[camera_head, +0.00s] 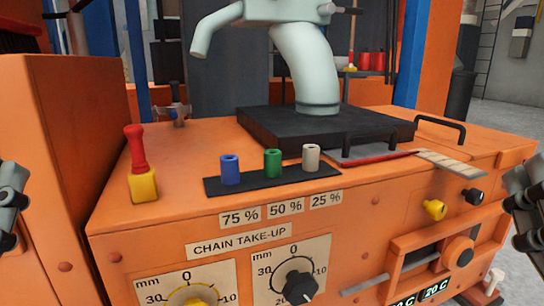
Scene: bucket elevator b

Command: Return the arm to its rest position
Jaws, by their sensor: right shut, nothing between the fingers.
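My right gripper (526,208) is at the right picture edge, partly cut off, beside the right end of the orange machine housing (160,235). It is shut and empty, and it appears apart from the housing. My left gripper (10,205) is cut off by the left edge, in front of the orange block on that side. Only a small part of it shows, so its jaws cannot be judged.
Blue (230,170), green (272,163) and white (311,157) cylinders stand on a black strip (215,188). A red-handled yellow lever (140,165) stands left. Dials (299,290), yellow (434,210) and black knobs (474,197) project from the front. Open floor (515,95) shows at right.

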